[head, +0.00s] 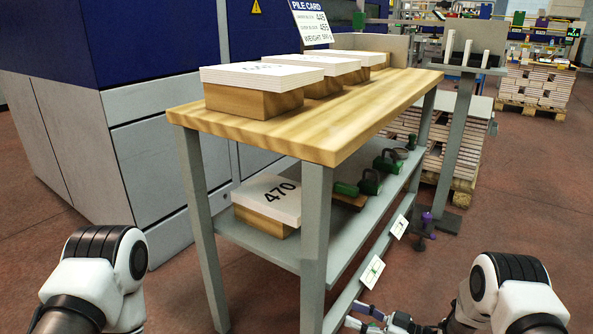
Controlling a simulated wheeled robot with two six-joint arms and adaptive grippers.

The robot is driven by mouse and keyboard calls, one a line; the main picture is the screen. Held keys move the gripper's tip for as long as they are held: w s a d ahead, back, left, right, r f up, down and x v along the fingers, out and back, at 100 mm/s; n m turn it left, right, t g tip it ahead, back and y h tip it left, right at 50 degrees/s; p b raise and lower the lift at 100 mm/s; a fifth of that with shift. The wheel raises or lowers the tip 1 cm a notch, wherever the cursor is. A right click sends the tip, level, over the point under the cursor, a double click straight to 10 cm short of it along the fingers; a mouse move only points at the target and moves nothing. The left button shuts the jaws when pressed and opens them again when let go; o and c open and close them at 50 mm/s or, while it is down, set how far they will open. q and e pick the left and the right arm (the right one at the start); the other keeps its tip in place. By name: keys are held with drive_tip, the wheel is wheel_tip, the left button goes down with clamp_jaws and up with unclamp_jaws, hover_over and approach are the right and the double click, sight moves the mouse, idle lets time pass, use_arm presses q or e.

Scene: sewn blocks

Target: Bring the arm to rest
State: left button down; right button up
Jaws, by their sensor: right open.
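My right gripper (360,316) shows at the bottom edge, low in front of the workbench and beside its lower rail. Its fingers are spread apart, and nothing shows between them. My right arm (503,285) comes in from the bottom right. My left arm (98,275) shows at the bottom left, bent downward. My left gripper is out of the picture.
A wooden-topped workbench (350,137) with grey legs stands ahead. Several white-topped blocks (262,75) sit on it. A block marked 470 (270,195) and green-and-black tools (371,181) lie on its lower shelf.

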drive_tip(key=s+d+f+m+g+h+p, duration=0.15)
drive_tip(key=s+d+m+g+h, duration=0.35)
drive_tip(key=s, duration=0.7)
drive_tip(key=s+d+f+m+g+h+p, duration=0.1)
drive_tip(key=s+d+f+m+h, duration=0.15)
drive_tip(key=s+h, duration=0.65)
drive_tip(key=s+d+f+m+g+h+p, duration=0.1)
drive_tip(key=s+d+f+m+g+h, duration=0.15)
drive_tip(key=s, duration=1.15)
use_arm(q)
wheel_tip(320, 180, up, 44)
drive_tip(key=s+p, duration=0.1)
drive_tip(key=p, duration=3.7)
drive_tip(key=shift+f, duration=0.15)
use_arm(e)
wheel_tip(320, 180, up, 38)
use_arm(q)
drive_tip(key=shift+d, duration=0.1)
